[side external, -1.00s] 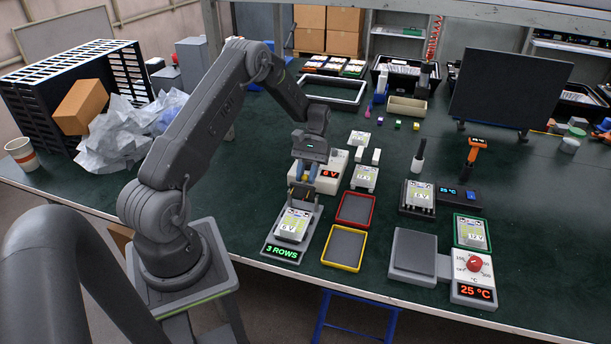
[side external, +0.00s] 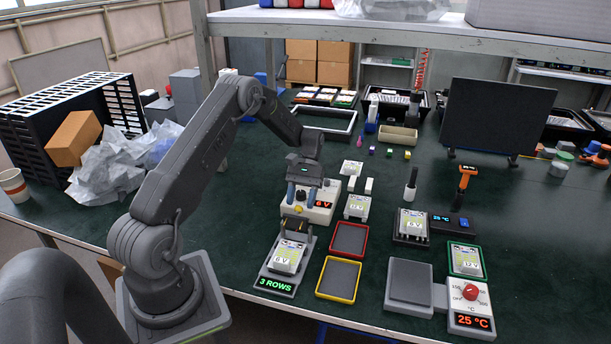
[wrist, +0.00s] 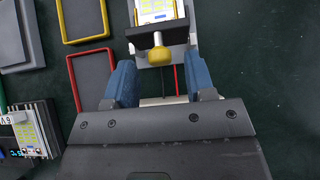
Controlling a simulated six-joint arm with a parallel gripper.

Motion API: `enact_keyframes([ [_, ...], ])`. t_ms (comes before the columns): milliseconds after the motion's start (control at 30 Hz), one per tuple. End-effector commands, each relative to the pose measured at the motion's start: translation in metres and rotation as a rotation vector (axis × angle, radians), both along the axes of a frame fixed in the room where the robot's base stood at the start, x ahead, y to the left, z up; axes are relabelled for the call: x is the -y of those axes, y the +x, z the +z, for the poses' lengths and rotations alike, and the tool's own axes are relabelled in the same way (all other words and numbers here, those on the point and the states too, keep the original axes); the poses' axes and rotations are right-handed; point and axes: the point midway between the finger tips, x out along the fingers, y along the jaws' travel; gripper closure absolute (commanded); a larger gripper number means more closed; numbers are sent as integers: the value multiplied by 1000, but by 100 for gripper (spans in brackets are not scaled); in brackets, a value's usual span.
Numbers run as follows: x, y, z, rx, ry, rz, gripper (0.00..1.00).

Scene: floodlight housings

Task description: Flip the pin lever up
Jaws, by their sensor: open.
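The pin lever ends in a yellow knob (wrist: 158,54) on a black bar, seen in the wrist view at the near end of a grey test fixture (wrist: 179,57). A white housing (wrist: 155,10) sits in that fixture. In the side view the fixture (side external: 265,272) reads "3 ROWS" and its housing (side external: 288,256) is marked 6 V. My gripper (wrist: 158,68) is open, with blue fingers on either side of the knob as seen from the wrist. In the side view my gripper (side external: 302,194) is above the fixture's back end. Contact with the knob and the lever's exact angle cannot be told.
A supply box (side external: 317,216) showing 6 V stands close behind the fixture. A red tray (side external: 364,238) and a yellow tray (side external: 355,281) lie to the right. Red and black wires (wrist: 175,80) run between the fingers in the wrist view.

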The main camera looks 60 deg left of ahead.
Motion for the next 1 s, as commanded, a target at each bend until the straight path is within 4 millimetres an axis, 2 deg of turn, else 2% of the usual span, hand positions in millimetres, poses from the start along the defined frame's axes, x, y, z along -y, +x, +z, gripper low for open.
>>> enact_keyframes([
  [300, -33, 33, 46, 4, 4, 1, 50],
  [500, -48, 48, 67, 1, 2, 2, 50],
  [767, -58, 57, 82, 1, 1, 1, 50],
  [1000, -59, 59, 84, 0, 0, 1, 50],
])
